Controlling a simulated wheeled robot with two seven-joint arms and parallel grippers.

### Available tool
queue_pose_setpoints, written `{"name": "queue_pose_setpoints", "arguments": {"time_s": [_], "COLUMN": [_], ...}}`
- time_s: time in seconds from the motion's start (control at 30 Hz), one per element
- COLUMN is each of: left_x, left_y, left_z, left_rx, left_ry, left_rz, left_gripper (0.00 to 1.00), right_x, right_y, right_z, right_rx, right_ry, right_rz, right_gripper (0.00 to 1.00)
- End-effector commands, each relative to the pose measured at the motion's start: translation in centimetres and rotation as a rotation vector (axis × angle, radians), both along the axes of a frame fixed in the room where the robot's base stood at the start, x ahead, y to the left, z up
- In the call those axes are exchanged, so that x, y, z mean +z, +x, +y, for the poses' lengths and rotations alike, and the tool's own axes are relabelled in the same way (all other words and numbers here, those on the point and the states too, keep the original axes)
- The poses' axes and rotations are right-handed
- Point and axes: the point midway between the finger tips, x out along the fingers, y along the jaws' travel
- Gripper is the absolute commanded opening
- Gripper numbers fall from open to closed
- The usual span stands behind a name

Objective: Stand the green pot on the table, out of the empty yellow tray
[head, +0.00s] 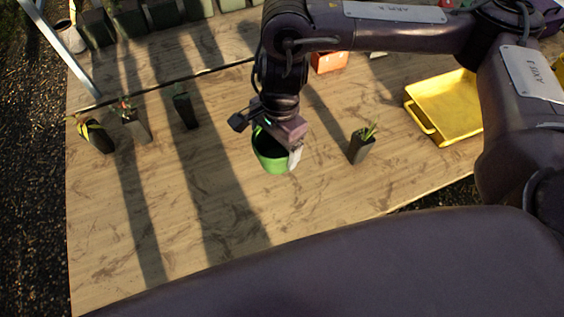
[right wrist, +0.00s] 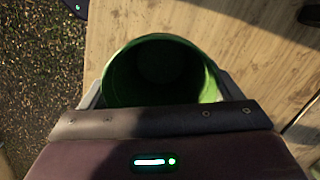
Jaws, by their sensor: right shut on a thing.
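The green pot (head: 269,156) is in my right gripper (head: 291,154) over the middle of the table (head: 330,205). The gripper is shut on it. In the right wrist view the pot (right wrist: 112,85) shows its open top and looks empty inside, with the fingers (right wrist: 160,95) on either side. Whether its base touches the table is hard to tell. The yellow tray (head: 455,105) lies empty at the right of the table, well apart from the pot. My left gripper does not show.
A small dark pot with a green plant (head: 361,147) stands just right of the green pot. Several dark plant tubes (head: 136,125) stand at the left. An orange box (head: 330,62) is at the back. The front left of the table is clear.

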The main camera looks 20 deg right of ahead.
Motion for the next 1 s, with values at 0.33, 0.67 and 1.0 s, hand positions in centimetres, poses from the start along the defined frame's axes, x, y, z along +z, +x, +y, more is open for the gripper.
{"name": "queue_pose_setpoints", "arguments": {"time_s": [0.33, 0.67, 1.0], "left_x": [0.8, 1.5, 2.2], "left_y": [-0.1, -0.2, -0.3], "left_z": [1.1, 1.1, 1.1], "left_rx": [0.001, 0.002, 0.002], "left_ry": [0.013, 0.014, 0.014], "left_rz": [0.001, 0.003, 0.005], "left_gripper": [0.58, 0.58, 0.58], "right_x": [-8.3, -12.2, -15.8], "right_y": [-0.2, -0.1, 0.0], "right_z": [0.0, 0.0, 0.0], "right_rx": [-0.002, -0.001, 0.0], "right_ry": [-0.002, -0.001, 0.0], "right_rz": [0.006, 0.003, -0.001], "right_gripper": [0.63, 0.63, 0.63]}}
